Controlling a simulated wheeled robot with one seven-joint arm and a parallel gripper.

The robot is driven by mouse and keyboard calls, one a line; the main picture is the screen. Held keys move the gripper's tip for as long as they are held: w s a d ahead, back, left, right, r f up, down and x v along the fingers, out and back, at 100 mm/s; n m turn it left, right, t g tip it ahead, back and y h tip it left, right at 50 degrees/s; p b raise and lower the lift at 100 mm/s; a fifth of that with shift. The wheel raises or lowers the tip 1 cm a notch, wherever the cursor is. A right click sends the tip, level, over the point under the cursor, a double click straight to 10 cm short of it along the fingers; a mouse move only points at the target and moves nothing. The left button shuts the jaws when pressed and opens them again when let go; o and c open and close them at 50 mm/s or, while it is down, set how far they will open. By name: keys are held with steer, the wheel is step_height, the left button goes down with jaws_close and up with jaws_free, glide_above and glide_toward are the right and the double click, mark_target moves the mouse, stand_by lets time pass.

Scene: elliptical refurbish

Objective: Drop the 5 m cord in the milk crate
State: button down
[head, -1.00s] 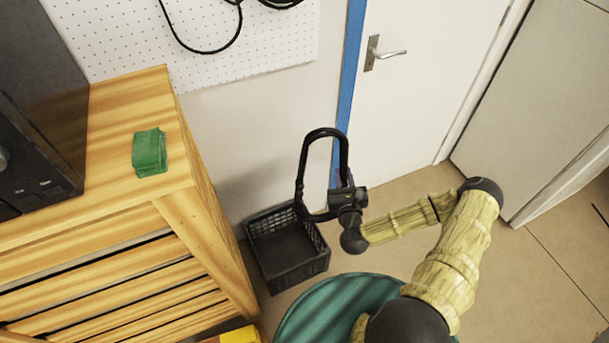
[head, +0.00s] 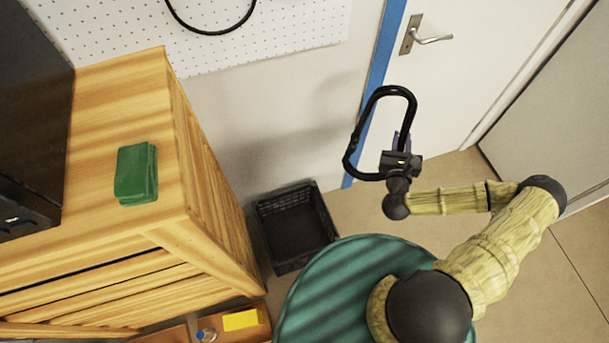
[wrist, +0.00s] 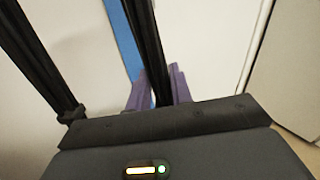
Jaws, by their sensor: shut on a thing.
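The cord (head: 354,148) is a black loop held up in the air in the head view, and its strands also show in the wrist view (wrist: 147,45). My gripper (head: 402,145) is shut on the cord, with its purple fingers on either side of a strand in the wrist view. The milk crate (head: 322,212) is black, open at the top and empty as far as I can see. It stands on the floor against the wall, left of and below my gripper in the picture. The crate is not in the wrist view.
A pegboard (head: 285,30) with a black cable (head: 213,33) hangs on the wall. A door (head: 480,50) is behind my gripper. A yellow item (head: 240,320) lies low by the cabinet.

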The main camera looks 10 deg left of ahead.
steer(key=shift+s+d+r, duration=0.1)
steer(key=shift+a+f+b, duration=0.25)
steer(key=shift+f+b, duration=0.15)
steer(key=w+a+f+n+g+y+b, duration=0.3)
steer(key=a+f+n+g+y+b, duration=0.4)
steer(key=a+f+b, duration=1)
steer(key=s+a+f+n+g+y+b, duration=0.2)
steer(key=s+a+f+n+g+b, duration=0.2)
steer(key=a+f+b, duration=0.8)
steer(key=s+f+g+b, duration=0.1)
steer(key=s+b, duration=0.1)
steer(key=b, duration=0.5)
steer(key=shift+s+f+n, duration=0.15)
steer(key=shift+s+n, duration=0.05)
steer(key=shift+n, duration=0.1)
steer(key=shift+d+f, duration=0.1)
steer(key=shift+f, duration=0.05)
